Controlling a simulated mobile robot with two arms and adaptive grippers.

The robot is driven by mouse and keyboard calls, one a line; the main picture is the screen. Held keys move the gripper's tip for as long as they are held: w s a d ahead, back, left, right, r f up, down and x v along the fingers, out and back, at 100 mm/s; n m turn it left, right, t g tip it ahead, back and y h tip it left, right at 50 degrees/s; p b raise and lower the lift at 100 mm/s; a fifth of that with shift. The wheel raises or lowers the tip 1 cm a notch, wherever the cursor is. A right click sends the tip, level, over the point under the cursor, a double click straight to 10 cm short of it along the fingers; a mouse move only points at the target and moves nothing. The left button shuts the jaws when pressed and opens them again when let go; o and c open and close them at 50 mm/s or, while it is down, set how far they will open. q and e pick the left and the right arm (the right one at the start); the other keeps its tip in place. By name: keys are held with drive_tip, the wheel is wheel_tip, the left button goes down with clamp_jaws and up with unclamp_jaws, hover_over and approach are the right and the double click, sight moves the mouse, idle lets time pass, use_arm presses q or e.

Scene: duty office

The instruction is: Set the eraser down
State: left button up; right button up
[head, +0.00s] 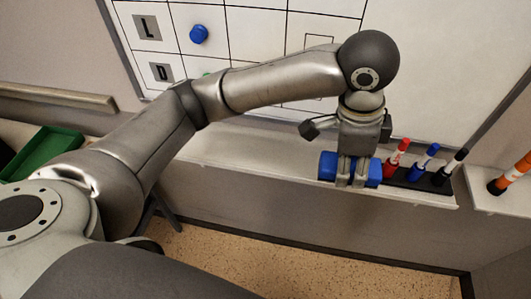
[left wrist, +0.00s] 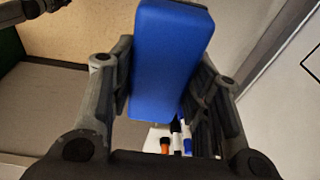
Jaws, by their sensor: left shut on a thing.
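The blue eraser (head: 328,167) is in my left gripper (head: 353,178), in front of the whiteboard's lower edge. In the left wrist view the eraser (left wrist: 170,62) is clamped between both fingers of the left gripper (left wrist: 165,75). In the head view the gripper points down and the eraser overlaps the shelf (head: 270,165) under the whiteboard. I cannot tell whether the eraser touches the shelf. My right gripper is not in view.
A dark holder (head: 405,182) with red, blue and black markers stands just right of the eraser. The shelf is clear to the left. A green tray (head: 45,152) lies at the left.

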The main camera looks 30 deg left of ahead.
use_arm(q)
drive_tip(key=shift+s+a+r, duration=0.45)
drive_tip(key=shift+a+r, duration=0.05)
drive_tip(key=w+a+f+p, duration=0.2)
drive_tip(key=w+a+f, duration=0.2)
drive_tip(key=w+a, duration=0.2)
hover_over(309, 159)
drive_tip(key=shift+g, duration=0.3)
drive_tip(key=f, duration=0.2)
drive_tip(key=s+f, duration=0.1)
drive_tip(key=f, duration=0.1)
drive_tip(key=shift+f+p, duration=0.25)
drive_tip(key=shift+p, duration=0.05)
drive_tip(key=shift+w+f, duration=0.15)
drive_tip(key=shift+f, duration=0.1)
drive_tip(key=f, duration=0.1)
drive_tip(key=f+p, duration=0.1)
drive_tip(key=f, duration=0.1)
drive_tip(key=shift+w+a, duration=0.25)
drive_tip(key=shift+a, duration=0.05)
drive_tip(key=shift+f, duration=0.5)
drive_tip(key=o, duration=0.9)
